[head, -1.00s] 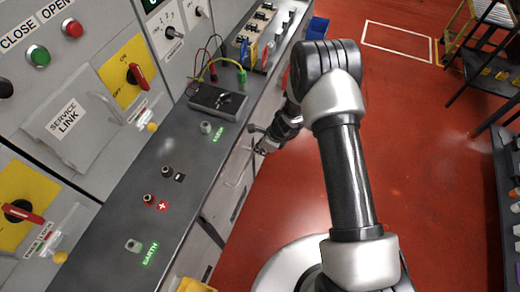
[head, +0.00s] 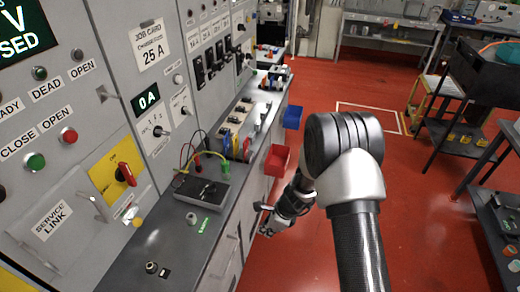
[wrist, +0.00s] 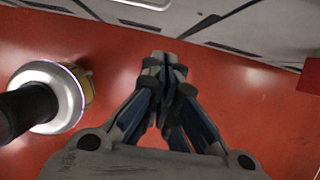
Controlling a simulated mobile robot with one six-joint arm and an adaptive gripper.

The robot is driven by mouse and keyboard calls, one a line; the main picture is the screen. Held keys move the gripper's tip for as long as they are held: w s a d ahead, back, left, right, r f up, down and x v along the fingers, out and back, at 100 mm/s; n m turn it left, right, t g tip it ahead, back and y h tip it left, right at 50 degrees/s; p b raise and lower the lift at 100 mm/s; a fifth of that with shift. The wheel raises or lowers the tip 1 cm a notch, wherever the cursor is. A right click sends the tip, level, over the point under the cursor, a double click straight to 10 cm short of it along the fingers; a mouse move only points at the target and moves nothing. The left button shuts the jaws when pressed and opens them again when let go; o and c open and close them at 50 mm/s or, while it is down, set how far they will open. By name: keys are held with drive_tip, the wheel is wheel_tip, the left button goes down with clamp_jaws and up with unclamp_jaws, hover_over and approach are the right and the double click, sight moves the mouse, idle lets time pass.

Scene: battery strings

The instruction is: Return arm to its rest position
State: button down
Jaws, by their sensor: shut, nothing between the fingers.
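My gripper (head: 270,222) hangs in front of the grey bench's drawers, past its front edge and over the red floor. In the wrist view my gripper (wrist: 165,66) is shut, its fingertips together with nothing between them. My arm reaches out from the lower right of the head view, bends at a large dark joint and comes down to the gripper.
The grey bench (head: 130,255) carries a black meter box (head: 202,190) with coloured leads. A red bin (head: 277,160) and a blue bin (head: 293,117) hang at its front. Dark shelving (head: 445,140) stands at right. Red floor (head: 330,90) lies open between.

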drive_tip(key=s+d+r+n, duration=0.1)
drive_tip(key=s+r+n, duration=0.25)
drive_tip(key=r, duration=0.55)
drive_tip(key=s+r+n+t, duration=0.15)
drive_tip(key=r+n, duration=0.25)
drive_tip(key=r, duration=0.5)
drive_tip(key=s+d+r+n, duration=0.1)
drive_tip(key=s+r+n, duration=0.25)
drive_tip(key=r, duration=0.55)
drive_tip(key=s+d+r+n+h, duration=0.1)
drive_tip(key=s+d+r+n, duration=0.1)
drive_tip(key=s, duration=0.4)
drive_tip(key=s+d+r+n+t+h+b, duration=0.1)
drive_tip(key=s+d+r+n, duration=0.2)
drive_tip(key=s+d+n, duration=0.1)
drive_tip(key=s+d+r+n+h, duration=0.2)
drive_tip(key=s+d+r+n, duration=0.1)
drive_tip(key=s, duration=0.5)
drive_tip(key=shift+s+n+t+b, duration=0.3)
drive_tip(key=shift+n+t+b, duration=0.1)
drive_tip(key=shift+n, duration=0.4)
drive_tip(key=shift+d+r, duration=0.1)
